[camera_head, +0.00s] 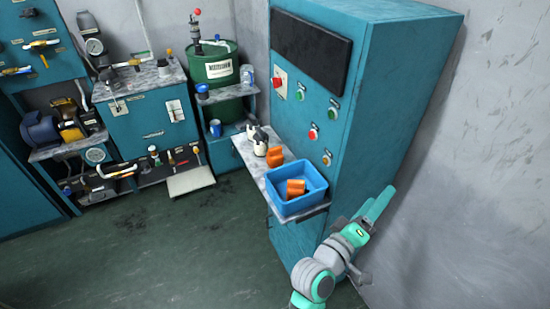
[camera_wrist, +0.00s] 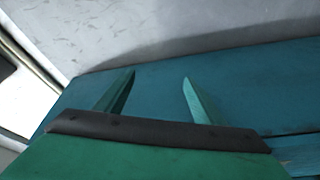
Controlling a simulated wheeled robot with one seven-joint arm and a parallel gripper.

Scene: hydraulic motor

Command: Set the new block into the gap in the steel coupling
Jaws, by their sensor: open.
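An orange block (camera_head: 295,188) lies inside the blue bin (camera_head: 285,206) on a grey shelf at the front of the teal cabinet, in the head view. A second orange piece (camera_head: 275,157) stands on the shelf just behind the bin, beside a pale and dark metal part (camera_head: 258,140). I cannot tell whether this part is the steel coupling, and no gap shows clearly. My gripper (camera_head: 379,206) is right of the bin, apart from it, beside the cabinet. In the wrist view its fingers (camera_wrist: 158,76) are spread and empty. No block shows there.
The tall teal cabinet (camera_head: 352,140) with buttons stands close to my arm. A grey wall is at the right. Further back are a green drum (camera_head: 212,72), a blue motor (camera_head: 40,130) with a yellow part, and a bench with tools. The floor in front is clear.

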